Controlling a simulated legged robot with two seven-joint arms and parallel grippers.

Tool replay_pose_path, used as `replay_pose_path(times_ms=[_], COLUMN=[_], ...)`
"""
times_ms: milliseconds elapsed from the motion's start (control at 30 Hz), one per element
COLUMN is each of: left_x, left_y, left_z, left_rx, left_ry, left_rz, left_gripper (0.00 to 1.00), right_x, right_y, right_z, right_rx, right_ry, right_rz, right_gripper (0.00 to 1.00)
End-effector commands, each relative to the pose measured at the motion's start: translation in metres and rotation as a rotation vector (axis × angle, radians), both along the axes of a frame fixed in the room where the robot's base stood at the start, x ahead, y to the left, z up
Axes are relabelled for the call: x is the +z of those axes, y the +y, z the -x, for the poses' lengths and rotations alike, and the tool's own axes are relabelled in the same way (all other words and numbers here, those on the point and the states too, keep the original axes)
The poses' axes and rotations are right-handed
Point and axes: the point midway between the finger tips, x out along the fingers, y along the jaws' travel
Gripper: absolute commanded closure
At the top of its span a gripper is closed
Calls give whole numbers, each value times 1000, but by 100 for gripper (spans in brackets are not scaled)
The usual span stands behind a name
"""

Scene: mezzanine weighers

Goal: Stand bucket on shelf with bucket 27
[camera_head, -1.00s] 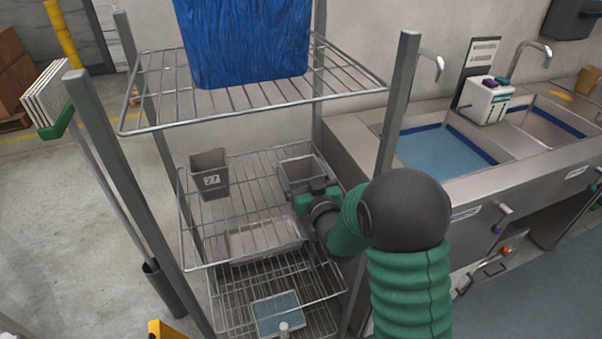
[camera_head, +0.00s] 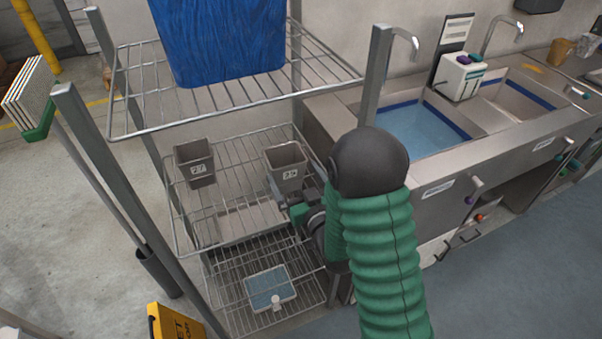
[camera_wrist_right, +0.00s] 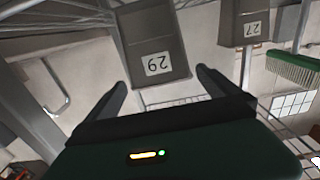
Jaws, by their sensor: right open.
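Bucket 27 (camera_head: 195,162) is a grey square bucket standing upright on the middle wire shelf (camera_head: 228,190), toward its left. A second grey bucket, labelled 29 (camera_head: 286,168), stands upright on the same shelf to its right. My right gripper (camera_head: 285,200) is in front of and below bucket 29's label, partly hidden by my arm. In the right wrist view, which is upside down, the open fingers (camera_wrist_right: 160,90) point toward bucket 29 (camera_wrist_right: 152,45), with a gap between them and nothing held. Bucket 27 (camera_wrist_right: 245,22) also shows there. My left gripper is not in view.
A blue bin (camera_head: 222,40) stands on the upper shelf (camera_head: 130,118). The lower shelf holds a blue-topped container (camera_head: 270,288). Shelf posts (camera_head: 372,90) flank the space. Sinks (camera_head: 425,140) stand to the right, and a yellow sign (camera_head: 175,322) stands at the front left.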

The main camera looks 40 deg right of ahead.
Motion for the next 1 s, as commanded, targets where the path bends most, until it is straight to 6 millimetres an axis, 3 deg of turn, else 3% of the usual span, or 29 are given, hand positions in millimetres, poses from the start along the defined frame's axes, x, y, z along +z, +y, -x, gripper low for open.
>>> replay_pose_path(times_ms=[33, 100, 300, 400, 533, 633, 800, 867, 1000], left_x=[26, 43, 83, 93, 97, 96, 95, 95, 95], left_y=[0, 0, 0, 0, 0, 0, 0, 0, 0], left_z=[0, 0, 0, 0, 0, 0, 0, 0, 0], left_rx=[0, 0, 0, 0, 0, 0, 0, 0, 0], left_ry=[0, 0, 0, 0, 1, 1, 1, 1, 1], left_rz=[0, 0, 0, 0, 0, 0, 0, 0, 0], left_gripper=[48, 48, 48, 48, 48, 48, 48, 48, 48], right_x=[11, 13, 9, 7, 3, -3, -21, -26, -28], right_y=[1, 3, 7, 9, 10, 17, 48, 63, 102], right_z=[6, 15, 30, 37, 39, 29, 10, 15, 55], right_rx=[-1, -2, -1, -2, 0, 15, 66, 86, 132], right_ry=[9, 9, 7, 5, 9, 78, 399, 540, 865], right_rz=[-4, -4, -2, -2, -2, -12, -60, -79, -121], right_gripper=[0, 0, 0, 0, 0, 0, 0, 0, 0])
